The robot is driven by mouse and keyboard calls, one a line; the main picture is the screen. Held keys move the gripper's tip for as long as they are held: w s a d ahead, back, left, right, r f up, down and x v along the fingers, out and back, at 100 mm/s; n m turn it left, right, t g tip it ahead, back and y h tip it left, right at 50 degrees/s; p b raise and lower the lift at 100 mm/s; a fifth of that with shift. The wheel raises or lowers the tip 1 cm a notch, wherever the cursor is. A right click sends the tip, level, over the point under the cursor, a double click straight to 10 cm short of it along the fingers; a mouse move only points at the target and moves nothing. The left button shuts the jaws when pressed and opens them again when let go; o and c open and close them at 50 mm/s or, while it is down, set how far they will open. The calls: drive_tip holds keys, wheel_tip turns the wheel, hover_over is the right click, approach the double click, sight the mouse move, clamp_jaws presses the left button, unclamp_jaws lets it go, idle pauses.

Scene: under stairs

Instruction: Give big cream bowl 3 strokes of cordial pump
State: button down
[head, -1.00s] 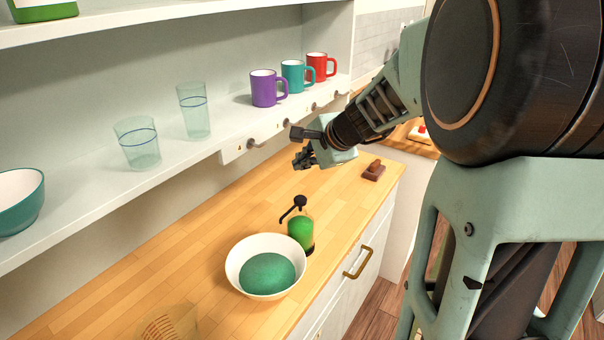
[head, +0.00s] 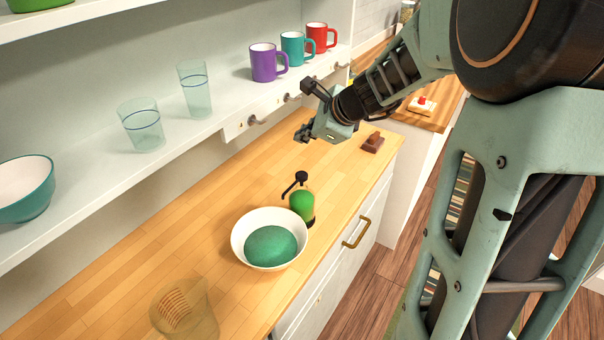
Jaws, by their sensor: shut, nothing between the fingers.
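A big cream bowl (head: 238,243) stands on the wooden counter with a rounded teal-green mass (head: 270,245) inside. Right behind it stands the cordial pump, a bottle of green liquid (head: 302,204) with a black pump head (head: 301,177). Its spout points left, over or near the bowl's back rim; I cannot tell exactly. My gripper (head: 303,134) is above the counter, behind and above the pump, apart from it. It is shut and empty. The bottle's lower part is partly hidden by the bowl.
A brown block with a knob (head: 373,143) lies at the back right.

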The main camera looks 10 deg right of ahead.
sight(300, 172)
drive_tip(key=shift+f+b, duration=3.85)
drive_tip(key=shift+f, duration=0.5)
drive_tip(key=shift+f+b, duration=0.4)
drive_tip(key=shift+b, duration=0.05)
drive_tip(key=shift+s+f+b, duration=0.1)
drive_tip(key=shift+f+b, duration=0.8)
drive_tip(key=shift+f, duration=0.05)
drive_tip(key=shift+r, duration=0.15)
drive_tip(key=shift+r+p, duration=1.15)
drive_tip(key=shift+r, duration=0.05)
wheel_tip(300, 172, up, 5)
drive_tip(key=p, duration=0.4)
drive_tip(key=shift+r+p, duration=0.1)
drive_tip(key=shift+p, duration=0.2)
